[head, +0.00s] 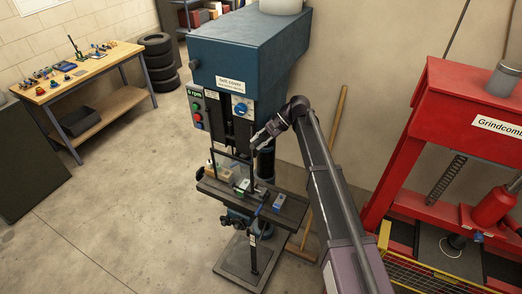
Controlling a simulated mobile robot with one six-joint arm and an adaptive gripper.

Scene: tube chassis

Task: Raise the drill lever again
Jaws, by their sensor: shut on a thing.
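The drill press stands in the middle of the head view, with a blue head (235,50) and a dark work table (285,212) below it. My gripper (258,142) is at the right front side of the press, below the blue head and above the work table. It is shut on the drill lever, a thin dark bar (253,168) that shows beside and below the fingers. The grip itself is small in the picture, and the lever's pivot is hard to make out. My arm comes in from the lower right.
A control panel (196,108) with coloured buttons is on the press's left. A red press (448,110) with a yellow guard stands right. A wooden bench (85,68) and stacked tyres (159,62) are back left.

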